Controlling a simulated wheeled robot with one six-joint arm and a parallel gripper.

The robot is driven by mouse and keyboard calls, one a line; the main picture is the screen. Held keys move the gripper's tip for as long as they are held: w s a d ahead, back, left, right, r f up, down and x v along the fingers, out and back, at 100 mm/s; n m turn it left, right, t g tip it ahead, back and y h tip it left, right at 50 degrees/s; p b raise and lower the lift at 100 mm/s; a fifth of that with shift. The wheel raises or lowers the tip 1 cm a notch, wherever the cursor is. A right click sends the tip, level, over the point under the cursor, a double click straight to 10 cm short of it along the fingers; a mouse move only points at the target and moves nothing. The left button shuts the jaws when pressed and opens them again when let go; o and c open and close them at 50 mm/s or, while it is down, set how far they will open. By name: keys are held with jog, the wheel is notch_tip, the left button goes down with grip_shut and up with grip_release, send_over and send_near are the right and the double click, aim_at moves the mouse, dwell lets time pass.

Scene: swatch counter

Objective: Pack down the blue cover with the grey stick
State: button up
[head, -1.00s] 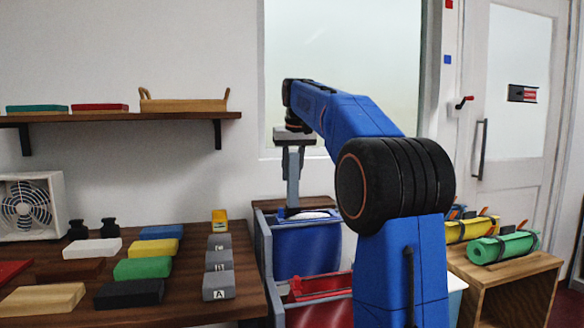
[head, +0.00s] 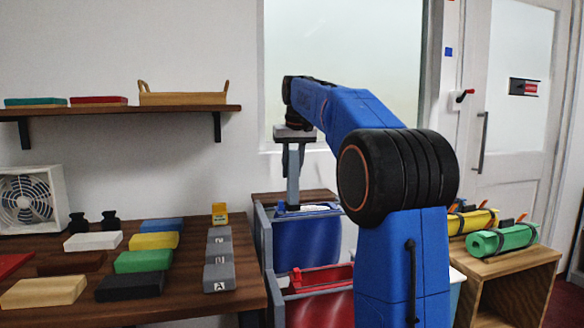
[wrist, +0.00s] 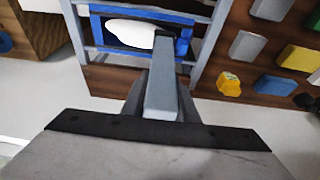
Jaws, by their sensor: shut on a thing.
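My gripper (head: 293,138) is shut on the grey stick (head: 292,175), which hangs down over the left part of the blue bin (head: 305,243). The stick also shows in the wrist view (wrist: 162,90), its dark end beside a white oval patch (wrist: 133,33) inside the bin's opening. Blue material frames that patch; I cannot clearly tell the blue cover from the bin's own blue sides. Whether the stick's end touches anything inside is not clear.
A red bin (head: 320,280) stands in front of the blue one. A table (head: 195,290) at the left carries coloured blocks and grey lettered blocks (head: 218,278). Rolled mats (head: 500,240) lie on a wooden stand at the right. A shelf (head: 180,110) is on the wall.

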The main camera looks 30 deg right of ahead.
aim_at(292, 159)
jog(key=shift+f, duration=4.05)
jog(key=shift+r, duration=5.6)
